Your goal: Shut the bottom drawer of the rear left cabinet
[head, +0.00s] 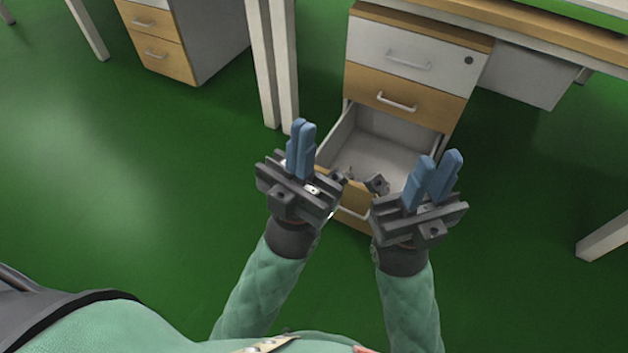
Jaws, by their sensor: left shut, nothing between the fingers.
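A cabinet (415,55) with a white top drawer and a wooden middle drawer (405,98) stands under a desk at the upper right of the head view. Its bottom drawer (375,148) is pulled out toward me, and its pale inside shows. My grippers partly hide its wooden front, which has a handle (352,212). My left gripper (302,124) is shut and empty, over the left side of the drawer front. My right gripper (440,158) has a gap between its blue fingers and is empty, over the drawer's right side. Contact with the drawer cannot be told.
Another cabinet (160,50) with wooden drawers stands at the upper left, its visible drawers shut. White desk legs (272,65) rise left of the open drawer. Another white leg (605,235) is at the right edge. The green floor (120,170) at the left is clear.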

